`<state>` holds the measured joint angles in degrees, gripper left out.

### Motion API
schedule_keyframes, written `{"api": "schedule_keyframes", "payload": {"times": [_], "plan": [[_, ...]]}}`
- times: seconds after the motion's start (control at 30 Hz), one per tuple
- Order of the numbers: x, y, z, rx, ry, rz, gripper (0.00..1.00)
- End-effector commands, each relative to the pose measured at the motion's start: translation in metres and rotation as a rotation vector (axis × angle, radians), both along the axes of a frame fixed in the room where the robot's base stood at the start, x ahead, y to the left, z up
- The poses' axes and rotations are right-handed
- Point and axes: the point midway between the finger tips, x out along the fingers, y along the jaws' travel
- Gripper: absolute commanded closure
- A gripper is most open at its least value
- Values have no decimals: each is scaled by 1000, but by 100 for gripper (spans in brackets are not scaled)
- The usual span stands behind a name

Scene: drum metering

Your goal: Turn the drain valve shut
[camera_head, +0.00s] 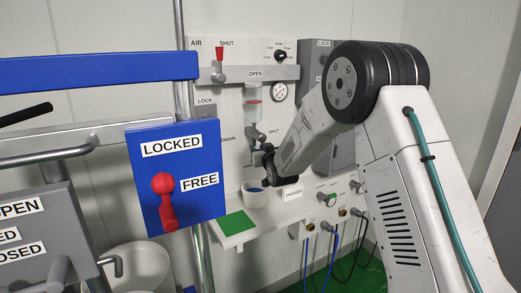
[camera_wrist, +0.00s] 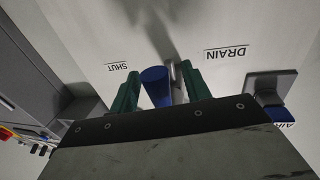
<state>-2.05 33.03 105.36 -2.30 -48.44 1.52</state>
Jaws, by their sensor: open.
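The drain valve's blue handle (camera_wrist: 155,88) stands between the two green fingers of my gripper (camera_wrist: 158,74) in the wrist view. The fingers are apart, one on each side of it. A metal stem lies between the handle and the right finger. The SHUT label (camera_wrist: 117,66) is to the left and the DRAIN label (camera_wrist: 226,54) to the right. In the head view my gripper (camera_head: 265,158) is at the wall panel, between the DRAIN (camera_head: 229,139) and SHUT labels.
A clear sight tube (camera_head: 253,105) hangs above, and a white cup (camera_head: 254,199) stands below. A green pad (camera_head: 232,223) is at the shelf's left. A blue LOCKED/FREE panel (camera_head: 176,175) with a red handle stands in the left foreground. A grey block (camera_wrist: 268,86) is right of my fingers.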

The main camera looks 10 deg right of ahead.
Motion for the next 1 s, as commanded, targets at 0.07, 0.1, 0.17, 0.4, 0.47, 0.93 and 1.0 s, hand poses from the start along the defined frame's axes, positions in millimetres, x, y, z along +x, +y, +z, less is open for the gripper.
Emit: {"api": "schedule_keyframes", "payload": {"times": [0.07,0.1,0.17,0.4,0.47,0.93,1.0], "plan": [[4,0,0,0,0,0,52],[5,0,0,0,0,0,52],[5,0,0,0,0,0,52],[5,0,0,0,0,0,75],[5,0,0,0,0,0,91],[6,-4,0,-70,-19,-1,100],[6,-6,0,-108,-28,-1,100]]}}
